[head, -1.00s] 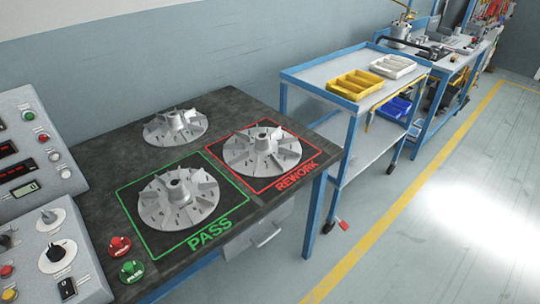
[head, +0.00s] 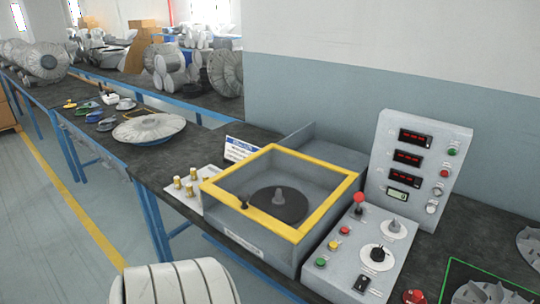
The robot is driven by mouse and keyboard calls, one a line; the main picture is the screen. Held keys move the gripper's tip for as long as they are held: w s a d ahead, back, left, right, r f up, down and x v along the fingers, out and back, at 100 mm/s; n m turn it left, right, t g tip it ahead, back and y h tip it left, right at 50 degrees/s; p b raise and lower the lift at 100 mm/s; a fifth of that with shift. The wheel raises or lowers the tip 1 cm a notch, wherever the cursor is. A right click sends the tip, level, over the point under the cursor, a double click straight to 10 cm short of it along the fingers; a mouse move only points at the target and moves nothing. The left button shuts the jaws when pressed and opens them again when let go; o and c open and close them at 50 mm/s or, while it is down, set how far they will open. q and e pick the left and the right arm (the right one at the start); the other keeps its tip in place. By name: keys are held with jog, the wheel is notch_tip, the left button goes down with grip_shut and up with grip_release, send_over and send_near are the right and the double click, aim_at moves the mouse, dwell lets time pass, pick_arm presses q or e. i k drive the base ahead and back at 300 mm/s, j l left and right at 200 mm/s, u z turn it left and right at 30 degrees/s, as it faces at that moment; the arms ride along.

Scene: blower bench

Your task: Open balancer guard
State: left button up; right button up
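The balancer (head: 250,243) is a grey box on the dark bench in the middle of the head view. Its guard (head: 318,215) is a yellow square frame with a see-through pane, and it lies flat over the box, looking shut. A dark knob (head: 243,200) stands at the frame's front left side. Through the pane I see a dark round plate (head: 278,206) with a grey spindle in the middle, with no impeller on it. Neither of my grippers is in view.
A control panel (head: 375,258) with a red-topped lever stands right of the balancer, below a display panel (head: 411,165). Brass weights (head: 191,190) stand at its left. A finned disc (head: 149,129) lies farther left. A white ribbed rounded thing (head: 175,287) is at the bottom.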

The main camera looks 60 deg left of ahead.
aim_at(240, 204)
jog(key=u, duration=1.7)
